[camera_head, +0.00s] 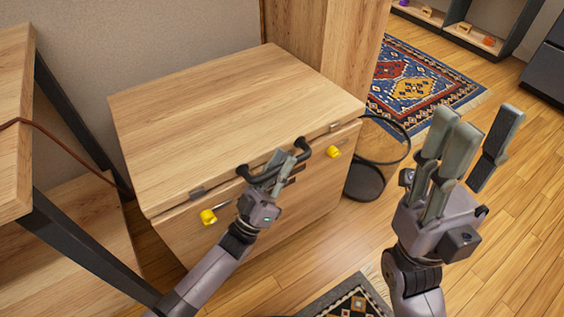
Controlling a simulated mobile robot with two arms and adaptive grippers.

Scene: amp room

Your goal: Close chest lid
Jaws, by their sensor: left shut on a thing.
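The wooden chest (310,195) stands against the wall, in the middle left of the head view. Its lid (230,110) lies down flat over the box. A thin dark line runs under its front edge, and I cannot tell if there is a small gap. A black handle (304,148) sits at the lid's front edge. My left gripper (283,165) is shut on the handle and hides its middle. Yellow pieces (208,216) (333,151) sit on the chest front, either side of the handle. My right gripper (470,130) is raised, open and empty, to the chest's right.
A wooden shelf with a dark metal frame (75,245) stands close on the left. A tall wooden cabinet (320,45) is behind the chest. A black round object (365,178) stands right of the chest. A patterned rug (415,85) lies beyond on open floor.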

